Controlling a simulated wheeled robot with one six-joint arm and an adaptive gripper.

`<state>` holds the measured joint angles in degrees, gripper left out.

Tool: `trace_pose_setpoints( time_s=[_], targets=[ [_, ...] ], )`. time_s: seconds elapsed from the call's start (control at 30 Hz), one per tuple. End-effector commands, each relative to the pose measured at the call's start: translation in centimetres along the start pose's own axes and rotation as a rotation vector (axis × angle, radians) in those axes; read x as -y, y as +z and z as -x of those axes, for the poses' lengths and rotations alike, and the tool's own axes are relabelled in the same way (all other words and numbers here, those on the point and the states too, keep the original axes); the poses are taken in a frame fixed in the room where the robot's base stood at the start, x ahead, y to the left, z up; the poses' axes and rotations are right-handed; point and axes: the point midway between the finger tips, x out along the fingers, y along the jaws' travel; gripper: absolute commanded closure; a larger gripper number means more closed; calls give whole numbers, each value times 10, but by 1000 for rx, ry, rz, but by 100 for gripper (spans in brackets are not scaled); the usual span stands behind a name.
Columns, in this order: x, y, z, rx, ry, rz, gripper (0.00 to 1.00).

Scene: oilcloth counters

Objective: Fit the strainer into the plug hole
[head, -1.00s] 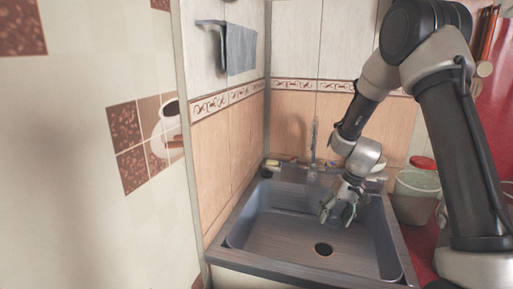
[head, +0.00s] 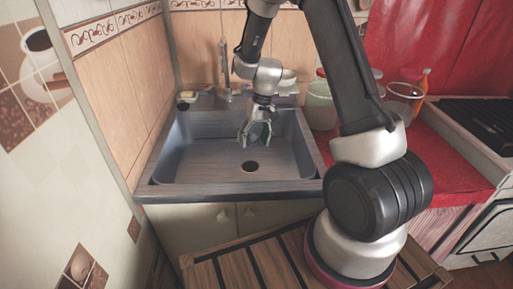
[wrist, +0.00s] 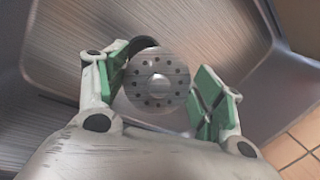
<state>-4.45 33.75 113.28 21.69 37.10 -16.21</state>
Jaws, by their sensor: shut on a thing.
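The strainer (wrist: 148,94) is a round grey metal disc with a ring of small holes and a pale centre. My gripper (wrist: 157,88) is shut on it, with one green-padded finger at each side. In the wrist view a dark crescent, the plug hole (wrist: 137,43), shows past the strainer's upper left edge; the rest is hidden behind the disc. The strainer is too small to make out there.
The tap (head: 224,65) stands at the sink's back. A yellow sponge-like item (head: 187,97) lies on the back left rim. Jars (head: 321,103) stand on the red counter right of the sink. Tiled wall closes the left side. The basin floor around the hole is clear.

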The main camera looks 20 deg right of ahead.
Motion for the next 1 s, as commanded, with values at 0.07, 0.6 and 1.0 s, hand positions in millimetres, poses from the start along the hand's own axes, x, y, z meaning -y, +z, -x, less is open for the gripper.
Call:
trace_pose_setpoints(
  time_s=[0.07,0.6,1.0],
  targets=[
    [23,-3,2,38,22,54,53],
    [44,-14,92,394,368,1246,53],
    [29,-18,101,436,513,1378,53]
  ],
)
